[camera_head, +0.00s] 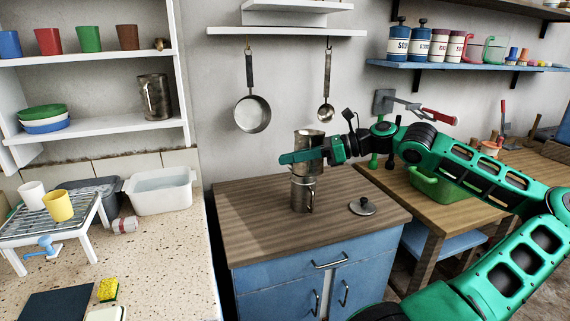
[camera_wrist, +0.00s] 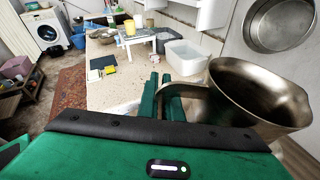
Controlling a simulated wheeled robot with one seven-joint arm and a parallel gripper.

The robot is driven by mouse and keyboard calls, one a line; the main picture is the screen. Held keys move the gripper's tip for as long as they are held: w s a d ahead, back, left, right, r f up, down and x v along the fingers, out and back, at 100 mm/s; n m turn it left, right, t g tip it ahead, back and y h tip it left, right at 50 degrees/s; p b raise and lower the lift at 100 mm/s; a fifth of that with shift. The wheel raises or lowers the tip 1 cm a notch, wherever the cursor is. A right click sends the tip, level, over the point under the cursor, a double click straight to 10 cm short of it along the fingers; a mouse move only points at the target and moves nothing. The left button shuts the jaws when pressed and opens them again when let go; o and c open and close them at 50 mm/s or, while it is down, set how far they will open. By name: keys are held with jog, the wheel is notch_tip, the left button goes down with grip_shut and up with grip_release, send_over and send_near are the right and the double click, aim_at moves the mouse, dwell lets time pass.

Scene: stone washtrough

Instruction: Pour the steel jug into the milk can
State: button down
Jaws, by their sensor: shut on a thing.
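The steel jug (camera_head: 308,138) is held above the cabinet top by my gripper (camera_head: 300,157). In the wrist view the gripper's fingers (camera_wrist: 163,97) are shut on the handle of the jug (camera_wrist: 262,92). Its wide mouth shows there, but I cannot tell what it holds. The milk can (camera_head: 302,194) stands upright on the wooden top directly below the jug in the head view. The jug and gripper partly hide the can's mouth, and I cannot tell the exact gap between them. A round lid with a knob (camera_head: 362,206) lies to the can's right.
A pan (camera_head: 252,113) and a ladle (camera_head: 326,112) hang on the wall behind. Another metal jug (camera_head: 154,97) stands on the left shelf. A white basin (camera_head: 160,190) sits on the left counter. The cabinet top (camera_head: 250,225) is otherwise clear.

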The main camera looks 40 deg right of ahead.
jog(key=shift+s+r+m, duration=0.1)
jog(key=shift+r+m, duration=0.4)
jog(key=shift+r, duration=0.2)
jog(key=shift+r+g, duration=0.15)
jog(key=shift+g, duration=0.15)
jog(key=shift+r+m+g+y, duration=0.4)
jog(key=shift+r+m+y, duration=0.1)
jog(key=shift+r+m, duration=0.35)
jog(key=shift+d+r+m, duration=0.1)
jog(key=shift+r+m, duration=0.05)
jog(key=shift+m, duration=0.1)
dwell(0.6)
jog(key=shift+w+d+r, duration=0.1)
jog(key=shift+w+r, duration=0.1)
jog(key=shift+m, duration=0.3)
jog(key=shift+w+r+y, duration=0.15)
jog(key=shift+r+y, duration=0.1)
jog(key=shift+y, duration=0.05)
dwell(0.4)
jog(key=shift+w+d+r+m, duration=0.1)
jog(key=shift+d+r+m, duration=0.05)
jog(key=shift+m, duration=0.25)
